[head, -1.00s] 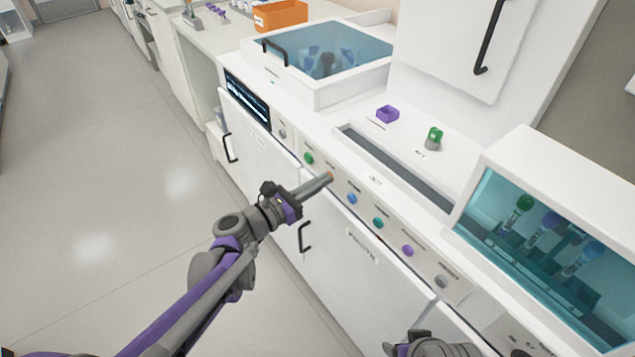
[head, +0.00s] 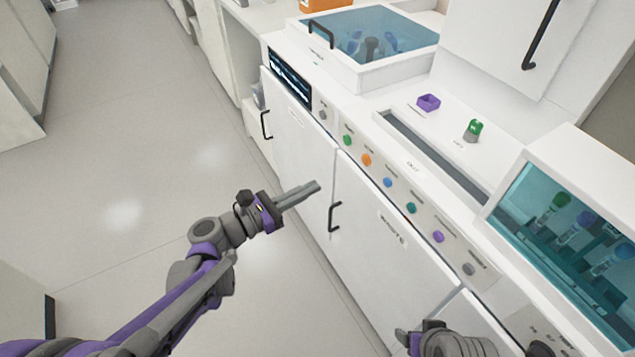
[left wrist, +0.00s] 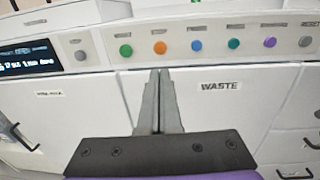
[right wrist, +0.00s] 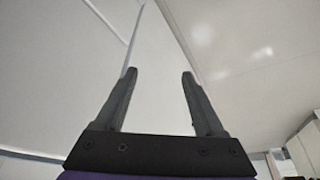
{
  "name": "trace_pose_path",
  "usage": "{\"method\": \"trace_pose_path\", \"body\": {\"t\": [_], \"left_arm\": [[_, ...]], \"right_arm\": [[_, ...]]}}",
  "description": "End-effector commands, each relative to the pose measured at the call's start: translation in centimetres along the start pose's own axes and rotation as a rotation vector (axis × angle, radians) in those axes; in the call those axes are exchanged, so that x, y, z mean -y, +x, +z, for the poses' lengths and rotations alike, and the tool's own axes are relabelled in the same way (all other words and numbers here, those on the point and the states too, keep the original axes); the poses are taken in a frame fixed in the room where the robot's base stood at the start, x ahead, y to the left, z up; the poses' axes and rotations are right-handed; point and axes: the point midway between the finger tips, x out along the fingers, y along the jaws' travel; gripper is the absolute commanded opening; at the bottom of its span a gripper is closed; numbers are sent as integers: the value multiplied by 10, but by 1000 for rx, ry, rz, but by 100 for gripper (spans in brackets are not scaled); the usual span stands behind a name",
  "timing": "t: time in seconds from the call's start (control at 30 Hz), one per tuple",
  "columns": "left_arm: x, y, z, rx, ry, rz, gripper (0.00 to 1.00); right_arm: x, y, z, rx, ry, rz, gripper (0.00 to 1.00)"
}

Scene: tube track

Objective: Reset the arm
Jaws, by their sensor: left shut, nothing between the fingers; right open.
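My left gripper (head: 317,187) is shut and empty in front of the white cabinet doors, below the row of coloured buttons. In the left wrist view its closed fingers (left wrist: 159,75) point at the cabinet front, with the WASTE label (left wrist: 219,86) to their right and the buttons above. My right arm shows at the bottom of the head view, its fingers hard to make out there. In the right wrist view the right gripper (right wrist: 160,75) has its fingers apart with nothing between them, in front of plain pale surfaces.
The button panel has green (head: 347,140), orange (head: 367,160) and several other buttons. Door handles (head: 333,217) stick out. Open floor lies left.

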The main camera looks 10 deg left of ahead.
Motion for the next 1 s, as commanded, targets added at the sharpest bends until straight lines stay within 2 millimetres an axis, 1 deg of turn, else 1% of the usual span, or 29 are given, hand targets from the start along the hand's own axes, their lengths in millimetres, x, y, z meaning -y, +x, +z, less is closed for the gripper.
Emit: {"method": "trace_pose_path", "body": {"t": [0.73,0.77,0.87,0.97,1.0], "left_arm": [[2,0,-1,-9,13,-4,0],[5,-1,-2,-21,29,-7,0],[22,-4,-11,-104,153,-40,0],[51,-16,-30,-255,393,-117,0],[64,-24,-40,-325,514,-163,0]], "right_arm": [[0,0,0,0,0,0,71],[0,0,0,0,0,0,71],[0,0,0,0,0,0,71],[0,0,0,0,0,0,71],[0,0,0,0,0,0,71]]}}
